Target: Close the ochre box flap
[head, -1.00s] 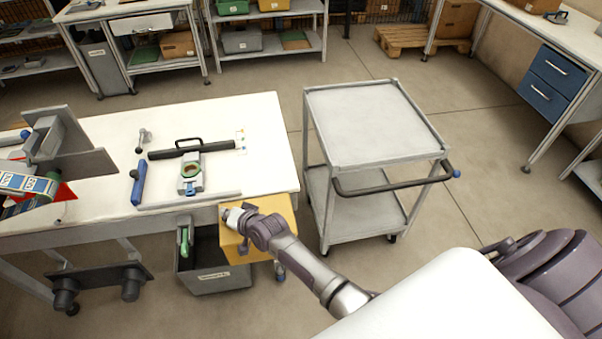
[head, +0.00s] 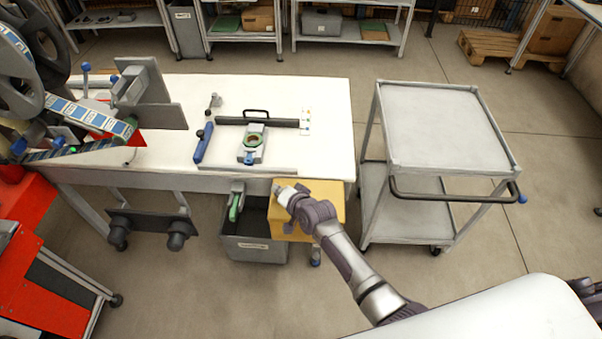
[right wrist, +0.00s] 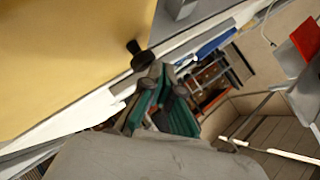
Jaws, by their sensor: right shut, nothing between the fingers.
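The ochre box flap (head: 333,203) shows as a flat yellow panel at the table's front edge, beside a dark grey bin. The box behind it is mostly hidden. My right gripper (head: 284,193) lies over the panel's upper left part; contact cannot be told. In the right wrist view the ochre panel (right wrist: 65,55) fills the upper left, with a black knob (right wrist: 141,54) at its edge. There the right gripper's green-padded fingers (right wrist: 158,92) are shut and empty, close below the knob. My left gripper is not in view.
The white table (head: 310,95) holds a blue-handled tool (head: 203,143), a grey fixture (head: 252,148) and a black bar. The grey bin (head: 255,250) stands left of the panel. A grey cart (head: 430,130) stands to the right. A tape-reel machine (head: 30,95) is at far left.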

